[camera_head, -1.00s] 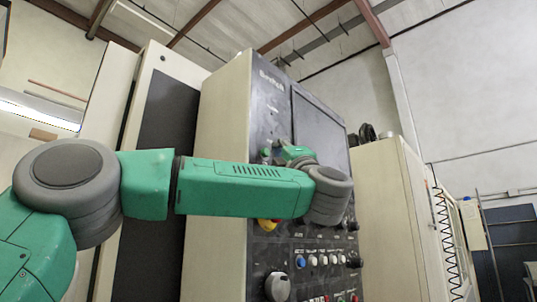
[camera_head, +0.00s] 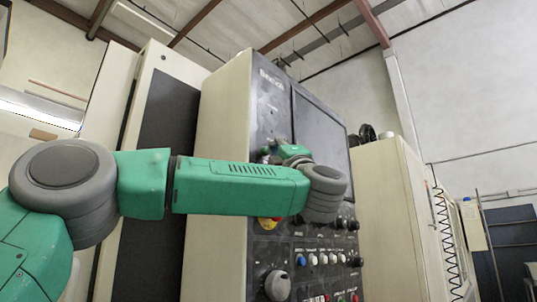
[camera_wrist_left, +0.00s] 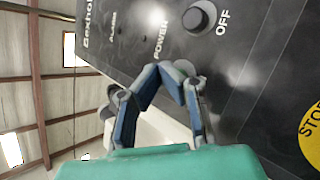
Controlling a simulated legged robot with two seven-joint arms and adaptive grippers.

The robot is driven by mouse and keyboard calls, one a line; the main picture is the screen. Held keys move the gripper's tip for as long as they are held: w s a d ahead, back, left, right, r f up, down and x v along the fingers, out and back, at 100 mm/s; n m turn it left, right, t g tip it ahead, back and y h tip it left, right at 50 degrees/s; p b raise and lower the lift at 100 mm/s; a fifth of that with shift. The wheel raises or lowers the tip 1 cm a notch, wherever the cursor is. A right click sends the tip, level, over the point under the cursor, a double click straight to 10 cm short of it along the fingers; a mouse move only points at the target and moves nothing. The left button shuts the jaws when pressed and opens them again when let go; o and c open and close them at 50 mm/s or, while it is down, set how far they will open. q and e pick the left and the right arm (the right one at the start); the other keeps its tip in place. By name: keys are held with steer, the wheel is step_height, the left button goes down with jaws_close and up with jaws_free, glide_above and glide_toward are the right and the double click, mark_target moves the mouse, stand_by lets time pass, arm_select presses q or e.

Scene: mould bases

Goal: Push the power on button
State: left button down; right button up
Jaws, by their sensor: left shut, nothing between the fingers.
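The black control panel (camera_head: 285,240) of the machine fills the middle of the head view. In the left wrist view the panel (camera_wrist_left: 250,90) carries the printed words POWER and OFF, with a dark round OFF button (camera_wrist_left: 199,17) beside the OFF label. A grey round part (camera_wrist_left: 185,67), perhaps the power on button, shows partly behind the fingers. My left gripper (camera_wrist_left: 170,76) is shut and empty, its fingertips at or very close to this part; contact cannot be told. In the head view my left gripper (camera_head: 268,156) is small and partly hidden by my arm. My right gripper is not in view.
A yellow STOP disc (camera_wrist_left: 312,130) lies at the right of the wrist view. Below my arm, the panel has several small buttons (camera_head: 312,260) and a large dial (camera_head: 277,285). A dark screen (camera_head: 320,125) is above my arm. A beige cabinet (camera_head: 385,220) stands to the right.

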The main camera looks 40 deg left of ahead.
arm_select(q)
steer(key=shift+a+g, duration=0.3)
steer(key=shift+a, duration=0.1)
stand_by(0.6)
steer(key=shift+d, duration=0.1)
stand_by(0.3)
steer(key=shift+d+b, duration=0.35)
steer(key=shift+d, duration=0.3)
steer(key=shift+d, duration=0.1)
steer(key=d, duration=0.5)
steer(key=shift+s, duration=0.25)
steer(key=shift+a, duration=0.1)
stand_by(0.5)
